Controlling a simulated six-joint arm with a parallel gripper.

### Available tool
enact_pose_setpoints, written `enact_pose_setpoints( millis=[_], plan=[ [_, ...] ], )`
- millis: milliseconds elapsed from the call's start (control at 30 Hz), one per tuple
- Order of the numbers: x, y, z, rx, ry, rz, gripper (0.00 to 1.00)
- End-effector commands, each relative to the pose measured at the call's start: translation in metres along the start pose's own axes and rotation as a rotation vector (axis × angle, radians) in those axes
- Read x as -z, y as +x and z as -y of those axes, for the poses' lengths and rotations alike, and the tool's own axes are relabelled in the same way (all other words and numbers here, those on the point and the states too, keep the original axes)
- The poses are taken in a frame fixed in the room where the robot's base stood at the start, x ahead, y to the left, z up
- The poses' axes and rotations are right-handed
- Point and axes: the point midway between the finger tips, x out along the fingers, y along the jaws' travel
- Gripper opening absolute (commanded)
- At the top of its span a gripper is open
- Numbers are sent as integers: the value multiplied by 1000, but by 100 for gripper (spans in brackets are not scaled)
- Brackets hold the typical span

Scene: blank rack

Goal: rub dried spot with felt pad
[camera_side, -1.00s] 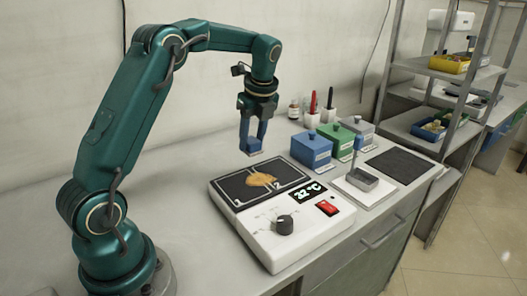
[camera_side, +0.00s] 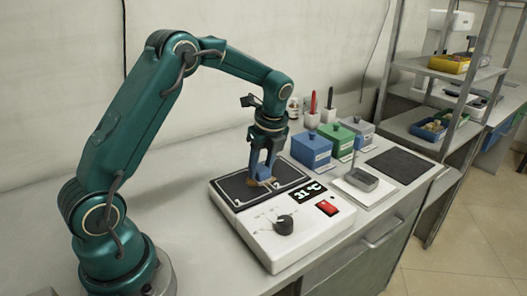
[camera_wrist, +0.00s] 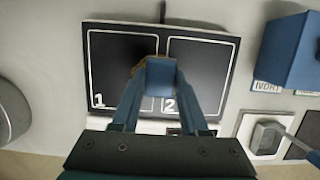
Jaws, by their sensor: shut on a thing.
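My gripper (camera_side: 263,174) is shut on the blue felt pad (camera_wrist: 160,74) and holds it low over the black top of the heating plate (camera_side: 238,191). The pad appears to be at the surface, but exact contact is hard to tell. The brown dried spot (camera_side: 252,183) lies under and around the pad, near the line between fields 1 and 2. Only brown edges show, including one beside the pad in the wrist view (camera_wrist: 137,69); the rest is hidden by pad and fingers.
The plate's white housing has a dark knob (camera_side: 284,224), a red switch (camera_side: 327,208) and a display (camera_side: 308,192). Blue (camera_side: 311,150), green (camera_side: 336,139) and grey boxes stand behind. A small tray (camera_side: 361,181) and a dark mat (camera_side: 399,166) lie to the right.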

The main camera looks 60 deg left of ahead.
Motion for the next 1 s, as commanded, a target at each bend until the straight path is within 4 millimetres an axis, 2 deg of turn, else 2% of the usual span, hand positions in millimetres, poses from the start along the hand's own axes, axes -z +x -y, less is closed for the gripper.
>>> enact_pose_setpoints(
  millis=[367, 1000],
  plan=[
    [34, -9, 0, -2, 2, -1, 0],
    [-26, 8, -1, -4, -3, -1, 0]
  ],
)
